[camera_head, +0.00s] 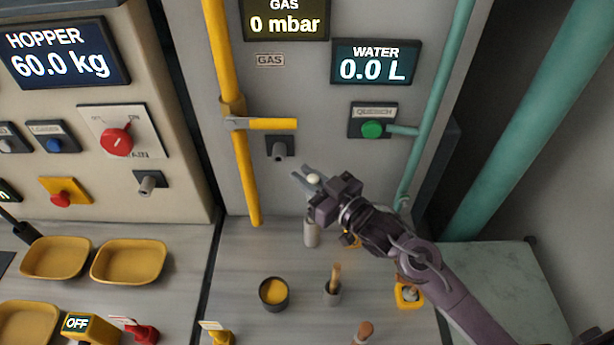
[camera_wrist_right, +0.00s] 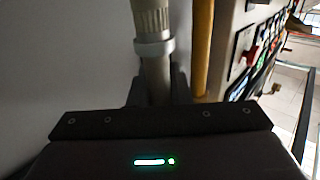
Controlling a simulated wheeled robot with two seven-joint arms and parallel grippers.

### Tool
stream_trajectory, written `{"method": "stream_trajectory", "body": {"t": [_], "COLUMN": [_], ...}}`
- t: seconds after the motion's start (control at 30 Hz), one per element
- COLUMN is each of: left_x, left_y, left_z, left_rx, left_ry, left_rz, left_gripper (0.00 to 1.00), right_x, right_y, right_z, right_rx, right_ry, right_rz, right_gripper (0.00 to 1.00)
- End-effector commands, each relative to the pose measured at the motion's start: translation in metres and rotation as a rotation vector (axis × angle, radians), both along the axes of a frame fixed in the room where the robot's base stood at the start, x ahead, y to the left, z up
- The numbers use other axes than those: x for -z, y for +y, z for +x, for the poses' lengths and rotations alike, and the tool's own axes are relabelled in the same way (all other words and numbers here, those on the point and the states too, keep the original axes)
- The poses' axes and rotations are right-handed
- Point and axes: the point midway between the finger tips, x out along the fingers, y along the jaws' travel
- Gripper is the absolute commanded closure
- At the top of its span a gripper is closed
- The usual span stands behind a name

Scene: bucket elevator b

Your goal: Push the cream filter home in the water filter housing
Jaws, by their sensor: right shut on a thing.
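My right gripper (camera_head: 307,177) is in front of the grey wall panel, its fingers pointing left. It is shut on the cream filter, whose pale round end (camera_head: 313,179) shows between the fingers. In the right wrist view the cream filter (camera_wrist_right: 152,18) is a ribbed cylinder with a grey collar, standing upright beyond my gripper's dark body. A grey cylinder (camera_head: 311,234) shows just below the gripper in the head view; I cannot tell whether it is joined to the filter. I cannot make out the water filter housing for certain. My left gripper is not in view.
The yellow gas pipe (camera_head: 243,165) with its handle is left of my gripper; the teal pipe (camera_head: 430,110) is to the right. A dark cup (camera_head: 273,294), a small holder with a wooden handle (camera_head: 334,285) and yellow trays (camera_head: 128,262) stand on the bench.

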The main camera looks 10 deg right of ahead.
Motion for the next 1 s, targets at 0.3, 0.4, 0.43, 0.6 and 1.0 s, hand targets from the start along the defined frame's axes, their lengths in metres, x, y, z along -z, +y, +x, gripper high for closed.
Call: {"method": "stream_trajectory", "body": {"t": [0.3, 0.4, 0.43, 0.6, 1.0], "left_x": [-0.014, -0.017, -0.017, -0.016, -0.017], "left_y": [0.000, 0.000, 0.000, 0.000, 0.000], "left_z": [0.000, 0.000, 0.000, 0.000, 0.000], "left_rx": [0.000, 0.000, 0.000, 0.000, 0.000], "left_ry": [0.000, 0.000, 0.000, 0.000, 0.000], "left_rz": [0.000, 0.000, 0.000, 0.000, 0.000], "left_gripper": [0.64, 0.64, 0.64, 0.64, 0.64], "right_x": [-0.016, -0.018, -0.018, -0.018, -0.018], "right_y": [0.000, 0.000, 0.000, 0.000, 0.000], "right_z": [0.000, 0.000, 0.000, 0.000, 0.000], "right_rx": [0.000, 0.000, 0.000, 0.000, 0.000], "right_ry": [-0.002, -0.002, -0.001, -0.001, -0.001], "right_rz": [0.001, 0.001, 0.001, 0.001, 0.001], "right_gripper": [1.00, 1.00, 1.00, 1.00, 1.00]}}
